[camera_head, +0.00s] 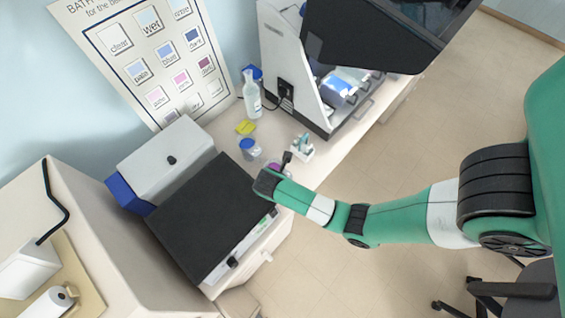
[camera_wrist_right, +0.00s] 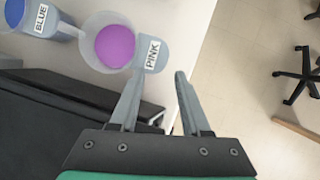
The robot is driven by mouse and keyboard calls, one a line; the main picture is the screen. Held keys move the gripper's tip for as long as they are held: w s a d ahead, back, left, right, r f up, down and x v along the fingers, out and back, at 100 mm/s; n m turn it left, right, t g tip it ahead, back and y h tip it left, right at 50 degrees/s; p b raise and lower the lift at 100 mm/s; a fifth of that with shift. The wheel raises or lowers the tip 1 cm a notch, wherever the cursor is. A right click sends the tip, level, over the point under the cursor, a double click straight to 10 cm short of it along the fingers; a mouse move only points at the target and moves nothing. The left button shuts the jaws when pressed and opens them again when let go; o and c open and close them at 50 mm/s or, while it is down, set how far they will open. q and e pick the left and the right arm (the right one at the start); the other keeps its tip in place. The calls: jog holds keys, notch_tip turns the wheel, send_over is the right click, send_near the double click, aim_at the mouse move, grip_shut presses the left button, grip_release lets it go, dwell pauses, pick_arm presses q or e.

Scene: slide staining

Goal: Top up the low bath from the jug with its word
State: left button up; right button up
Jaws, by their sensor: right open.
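The pink jug (camera_wrist_right: 115,46) stands on the bench in the right wrist view, with pink liquid inside and a tab labelled PINK (camera_wrist_right: 152,54). A bit of it shows in the head view (camera_head: 273,167), mostly hidden by my right gripper. A second jug labelled BLUE (camera_wrist_right: 40,18) stands to its left; it also shows in the head view (camera_head: 249,149). My right gripper (camera_wrist_right: 161,75) is open and empty, its tips just short of the PINK tab. I cannot make out any bath or its level. My left gripper is not in view.
A black-topped unit (camera_head: 210,215) stands beside the jugs. A wall chart (camera_head: 155,50) shows labelled colour swatches. A bottle (camera_head: 251,95), a yellow item (camera_head: 245,127) and a small white rack (camera_head: 301,149) are on the bench. A white cabinet (camera_head: 285,75) stands at the back.

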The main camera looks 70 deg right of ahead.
jog(key=v, duration=0.4)
jog(key=shift+a+r, duration=0.15)
jog(key=shift+r, duration=0.2)
